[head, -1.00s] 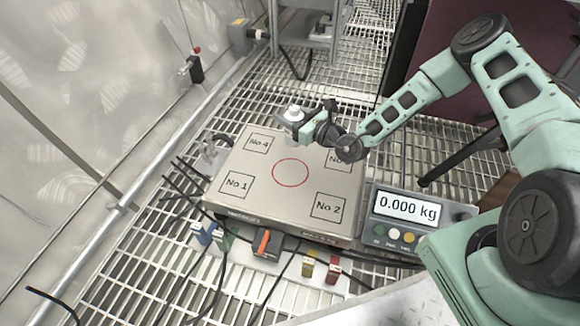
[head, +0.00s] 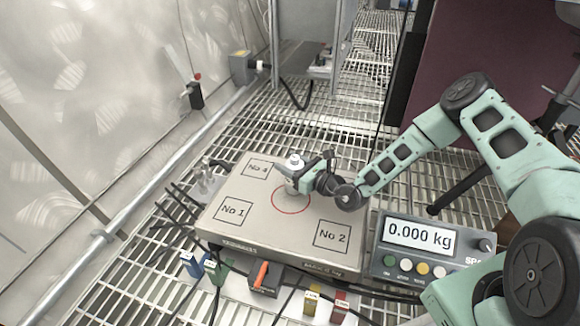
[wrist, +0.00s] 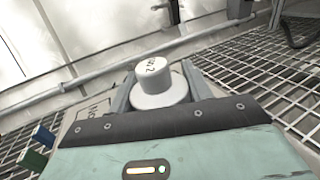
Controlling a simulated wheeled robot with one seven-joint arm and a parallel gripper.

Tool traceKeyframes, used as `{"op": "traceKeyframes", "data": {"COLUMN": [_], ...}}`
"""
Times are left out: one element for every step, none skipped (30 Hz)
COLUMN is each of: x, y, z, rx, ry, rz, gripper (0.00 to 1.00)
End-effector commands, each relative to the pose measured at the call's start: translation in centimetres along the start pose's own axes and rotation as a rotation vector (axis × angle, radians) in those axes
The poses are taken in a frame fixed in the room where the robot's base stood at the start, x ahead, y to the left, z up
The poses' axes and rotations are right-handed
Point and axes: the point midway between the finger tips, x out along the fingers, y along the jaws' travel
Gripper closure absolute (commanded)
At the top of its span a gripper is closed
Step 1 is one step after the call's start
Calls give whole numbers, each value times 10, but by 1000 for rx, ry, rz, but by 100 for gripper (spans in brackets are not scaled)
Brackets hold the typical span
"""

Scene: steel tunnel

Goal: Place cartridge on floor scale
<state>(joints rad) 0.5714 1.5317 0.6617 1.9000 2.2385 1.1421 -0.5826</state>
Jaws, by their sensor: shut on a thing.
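The cartridge, a pale grey-white cylinder with a narrower cap (wrist: 152,72) bearing dark lettering, sits between my gripper's fingers in the wrist view. Its top also shows in the head view (head: 294,161). My gripper (head: 291,174) is shut on it, over the back part of the floor scale (head: 268,235), near the red circle (head: 290,212). I cannot tell whether the cartridge touches the plate. The plate has boxes marked No 1, No 2 and No 4; my arm hides the other corner. The scale's display (head: 418,235) reads 0.000 kg.
The scale stands on a steel grating floor (head: 165,185). A pipe (head: 115,225) runs along the left wall.

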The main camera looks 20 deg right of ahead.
Motion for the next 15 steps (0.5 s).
{"op": "traceKeyframes", "data": {"x": [1,1,1,1,1,1,1,0,0,0,0,0,0,0,0], "y": [0,0,0,0,0,0,0,0,0,0,0,0,0,0,0], "z": [3,3,3,3,3,2,1,-1,-1,-1,-1,-1,-1,-1,-1], "rx": [-1,-1,-1,-1,-1,-1,-1,0,0,0,0,0,0,0,0], "ry": [-5,-5,-5,-5,-5,-5,-5,0,-1,-1,-1,0,0,0,0], "rz": [0,0,0,0,0,0,0,0,0,0,0,0,0,0,0], "gripper": [100,100,100,100,100,100,100,48,37,29,29,29,29,29,29]}}
